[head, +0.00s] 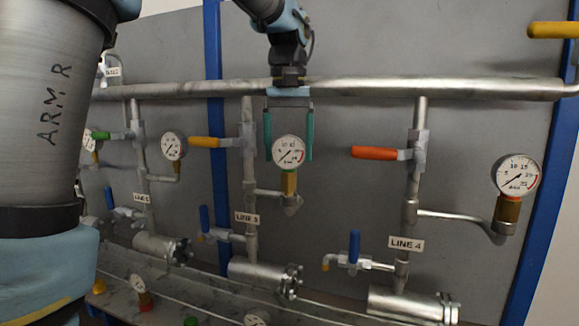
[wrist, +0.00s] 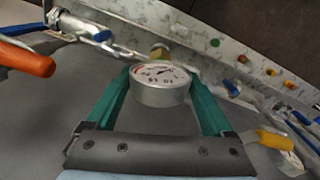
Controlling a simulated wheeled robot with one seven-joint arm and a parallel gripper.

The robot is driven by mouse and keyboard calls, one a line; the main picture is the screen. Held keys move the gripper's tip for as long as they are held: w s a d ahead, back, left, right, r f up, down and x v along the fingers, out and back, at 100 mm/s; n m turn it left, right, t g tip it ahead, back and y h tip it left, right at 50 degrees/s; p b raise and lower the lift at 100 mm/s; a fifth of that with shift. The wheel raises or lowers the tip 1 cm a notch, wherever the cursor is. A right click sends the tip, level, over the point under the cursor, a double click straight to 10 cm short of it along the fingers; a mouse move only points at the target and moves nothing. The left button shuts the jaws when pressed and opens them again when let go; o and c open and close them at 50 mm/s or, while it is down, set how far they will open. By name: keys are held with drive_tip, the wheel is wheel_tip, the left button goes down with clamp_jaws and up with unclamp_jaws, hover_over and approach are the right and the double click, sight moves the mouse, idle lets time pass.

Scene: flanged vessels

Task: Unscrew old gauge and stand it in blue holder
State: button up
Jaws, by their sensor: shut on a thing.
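A round white-faced gauge (head: 288,151) sits on a brass fitting (head: 289,183) at the end of the line 3 side pipe. My gripper (head: 289,158) comes from above, its green fingers on either side of the gauge, shut on its round body. In the wrist view the gauge (wrist: 160,86) lies between the two fingers (wrist: 161,80), with the brass fitting (wrist: 158,51) beyond it. The gauge is upright and appears seated on its fitting; its thread is hidden. I cannot clearly make out the blue holder.
Other gauges stand on line 4 (head: 517,175) and to the left (head: 173,146). An orange valve handle (head: 374,153) and a yellow one (head: 204,142) flank my gripper. A horizontal pipe (head: 370,88) runs behind it. A bench below holds another gauge (head: 138,284).

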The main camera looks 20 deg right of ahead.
drive_tip(key=shift+r, duration=0.15)
drive_tip(key=shift+r+p, duration=0.95)
drive_tip(key=shift+p, duration=0.15)
wheel_tip(320, 180, up, 4)
drive_tip(key=p, duration=0.4)
drive_tip(key=shift+f, duration=0.1)
